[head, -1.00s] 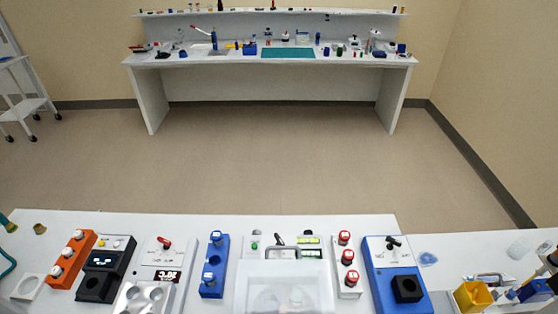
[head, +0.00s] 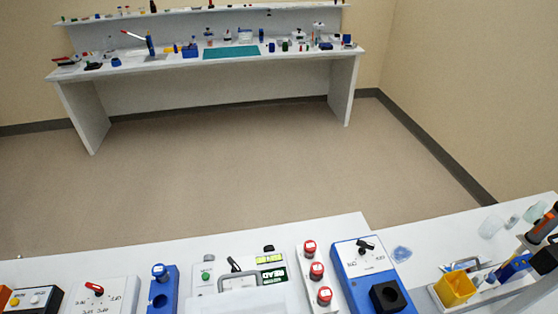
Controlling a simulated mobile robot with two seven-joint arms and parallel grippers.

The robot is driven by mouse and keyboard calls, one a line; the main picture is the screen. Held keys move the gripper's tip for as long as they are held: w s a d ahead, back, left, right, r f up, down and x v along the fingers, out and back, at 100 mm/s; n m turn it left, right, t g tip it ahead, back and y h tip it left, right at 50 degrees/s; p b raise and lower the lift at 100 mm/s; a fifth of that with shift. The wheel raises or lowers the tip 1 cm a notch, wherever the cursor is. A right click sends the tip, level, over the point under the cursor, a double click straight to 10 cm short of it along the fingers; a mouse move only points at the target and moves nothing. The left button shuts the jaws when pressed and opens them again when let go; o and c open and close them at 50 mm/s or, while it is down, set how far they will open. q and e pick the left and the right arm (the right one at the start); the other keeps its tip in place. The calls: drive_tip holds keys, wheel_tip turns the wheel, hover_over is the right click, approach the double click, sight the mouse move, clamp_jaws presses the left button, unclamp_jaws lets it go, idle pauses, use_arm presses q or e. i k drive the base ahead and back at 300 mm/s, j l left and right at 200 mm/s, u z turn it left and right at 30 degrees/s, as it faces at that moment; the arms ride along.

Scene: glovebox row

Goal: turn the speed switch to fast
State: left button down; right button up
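A blue device (head: 348,274) stands on the near bench right of centre. It has a white panel (head: 362,257) with a black switch knob (head: 366,245) and small labels that I cannot read for sure. A black block with a round well (head: 386,297) sits on its front. Two other switches show: a red knob (head: 94,289) on a white panel at the lower left, and a black lever (head: 234,264) on a white unit in the middle. I cannot tell for sure which is the speed switch.
A white strip with red-topped knobs (head: 316,271) stands close left of the blue device. A yellow container (head: 455,288) in a tray and a blue patch (head: 401,253) are to its right. A far bench (head: 210,62) stands across open floor (head: 230,180).

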sight(230, 260)
drive_tip(key=i+j+z, duration=0.25)
drive_tip(key=z, duration=0.3)
drive_tip(key=i+j+z, duration=0.3)
drive_tip(key=z, duration=0.25)
drive_tip(key=i+j+z, duration=0.2)
drive_tip(key=j+z, duration=1.85)
drive_tip(key=z, duration=0.15)
drive_tip(key=k+j+z, duration=0.25)
drive_tip(key=j+z, duration=0.15)
drive_tip(key=z, duration=0.15)
drive_tip(key=k+j+z, duration=0.3)
drive_tip(key=z, duration=0.25)
